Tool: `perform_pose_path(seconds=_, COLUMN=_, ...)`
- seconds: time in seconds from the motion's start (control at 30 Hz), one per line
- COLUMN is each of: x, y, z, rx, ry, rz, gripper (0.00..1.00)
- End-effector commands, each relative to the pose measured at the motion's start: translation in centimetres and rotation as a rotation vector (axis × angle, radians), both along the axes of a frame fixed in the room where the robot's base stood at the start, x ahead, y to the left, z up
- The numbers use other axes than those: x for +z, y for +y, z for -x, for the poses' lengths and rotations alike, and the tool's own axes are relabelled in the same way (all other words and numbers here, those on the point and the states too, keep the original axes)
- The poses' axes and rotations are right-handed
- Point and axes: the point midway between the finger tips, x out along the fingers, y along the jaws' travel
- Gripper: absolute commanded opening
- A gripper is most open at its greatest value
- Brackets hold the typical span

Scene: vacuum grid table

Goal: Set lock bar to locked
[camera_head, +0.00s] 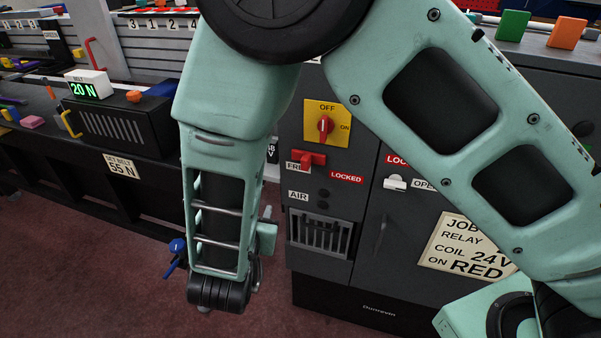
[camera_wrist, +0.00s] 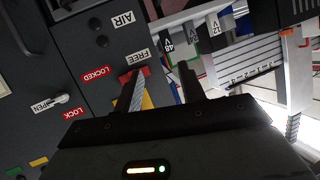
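The red lock bar (camera_head: 309,159) sits on the dark grey cabinet front, beside the white FREE label (camera_head: 296,167) and up-left of the red LOCKED label (camera_head: 346,177). It is at the FREE end. In the wrist view, which is turned over, the bar (camera_wrist: 128,74) shows beside the FREE label, partly covered by a finger. My gripper (camera_wrist: 160,80) is open, with nothing seen between its fingers. One finger overlaps the bar in the picture; I cannot tell whether they touch.
A yellow OFF/ON plate with a red rotary switch (camera_head: 325,125) is just above the bar. A white lever (camera_head: 395,183) with LOCK and OPEN labels is to the right. A vent grille (camera_head: 319,236) is below. A black BELT box (camera_head: 113,121) stands at left.

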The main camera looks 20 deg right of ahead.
Motion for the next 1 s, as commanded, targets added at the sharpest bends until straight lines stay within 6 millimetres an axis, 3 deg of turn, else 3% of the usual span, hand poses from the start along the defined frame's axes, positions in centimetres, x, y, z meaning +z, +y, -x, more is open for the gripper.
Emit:
perform_pose_path(seconds=0.03, x=-1.1, y=-0.9, z=0.6, rx=-0.054, ry=-0.05, rz=0.068, gripper=0.4)
perform_pose_path(seconds=0.2, x=-1.2, y=-3.4, z=2.6, rx=-0.193, ry=-0.202, rz=0.253, gripper=0.4)
perform_pose_path(seconds=0.43, x=-0.6, y=-4.4, z=3.0, rx=-0.243, ry=-0.263, rz=0.328, gripper=0.4)
perform_pose_path(seconds=0.57, x=-0.5, y=-5.5, z=1.6, rx=-0.244, ry=-0.263, rz=0.327, gripper=0.4)
perform_pose_path(seconds=1.0, x=-0.4, y=-10.8, z=-5.8, rx=-0.243, ry=-0.262, rz=0.326, gripper=0.4)
